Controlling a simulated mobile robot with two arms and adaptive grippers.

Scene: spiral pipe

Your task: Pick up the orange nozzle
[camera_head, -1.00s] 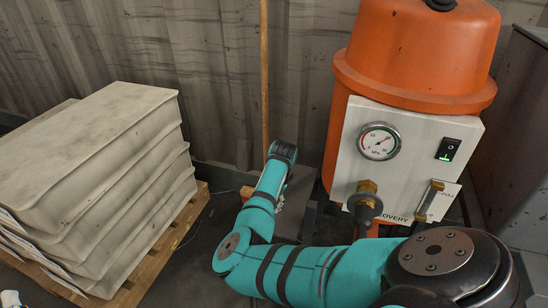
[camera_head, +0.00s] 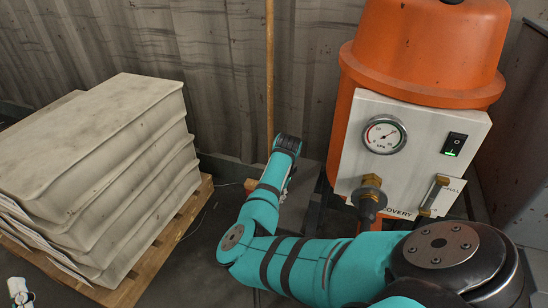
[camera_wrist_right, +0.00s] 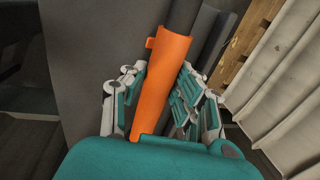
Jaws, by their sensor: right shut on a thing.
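The orange nozzle (camera_wrist_right: 160,82) is a long tapering trough-like piece with a small tab at its upper left, seen in the right wrist view. My right gripper (camera_wrist_right: 163,74) has its grey and teal fingers on both sides of it, shut on it. A dark tube lies against the nozzle's upper end; I cannot tell whether they are joined. In the head view my right arm hides the nozzle and most of the gripper. A small white part at the lower left edge looks like a bit of my left gripper (camera_head: 18,291); its jaws cannot be made out.
An orange machine (camera_head: 425,50) with a white panel, a gauge (camera_head: 385,135) and a lit switch (camera_head: 454,144) stands at the right. Stacked pale sacks (camera_head: 95,150) lie on a wooden pallet (camera_head: 150,270) at the left. A wooden pole (camera_head: 269,70) stands by the corrugated wall.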

